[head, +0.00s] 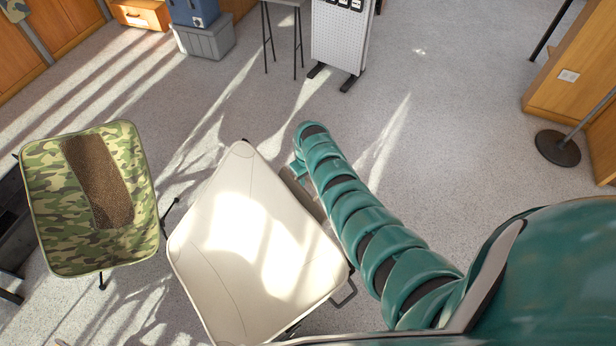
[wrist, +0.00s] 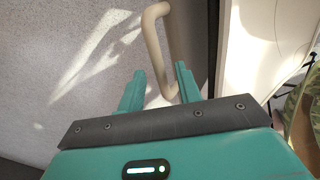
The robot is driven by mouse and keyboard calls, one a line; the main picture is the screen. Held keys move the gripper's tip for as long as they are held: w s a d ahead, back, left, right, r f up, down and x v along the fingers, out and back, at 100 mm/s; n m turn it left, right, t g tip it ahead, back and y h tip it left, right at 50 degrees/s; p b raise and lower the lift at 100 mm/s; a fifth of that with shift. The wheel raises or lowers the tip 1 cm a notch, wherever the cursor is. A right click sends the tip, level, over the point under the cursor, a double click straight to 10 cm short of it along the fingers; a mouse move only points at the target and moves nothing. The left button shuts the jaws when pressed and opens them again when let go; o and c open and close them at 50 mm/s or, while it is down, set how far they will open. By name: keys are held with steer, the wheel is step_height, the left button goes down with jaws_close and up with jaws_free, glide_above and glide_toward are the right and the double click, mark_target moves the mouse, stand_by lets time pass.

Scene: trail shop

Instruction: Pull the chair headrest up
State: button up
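A cream panel with rounded corners and stitched seams (head: 215,270), which looks like a chair, fills the middle of the head view. Its pale side shows at the right in the wrist view (wrist: 240,50). A bent beige bar (wrist: 151,35) stands beside it. My gripper (wrist: 160,80) is open, its two teal fingers apart, with the lower end of the bar between them. I cannot tell whether they touch it. In the head view my gripper is beside the panel's upper right edge and its fingertips are hidden. I cannot make out which part is the headrest.
A camouflage folding chair (head: 135,180) with a brown mesh strip stands at the left. A grey box (head: 205,42), a white pegboard stand (head: 340,45) and a thin-legged table are at the back. A round black post base (head: 557,148) is at the right. The floor between is clear.

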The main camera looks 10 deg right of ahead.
steer(key=shift+f, duration=0.1)
jaws_close()
steer(key=w+d+r+p, duration=0.1)
steer(key=d+r, duration=0.4)
steer(key=r, duration=0.5)
steer(key=shift+w+d, duration=0.4)
steer(key=shift+w, duration=0.3)
jaws_free()
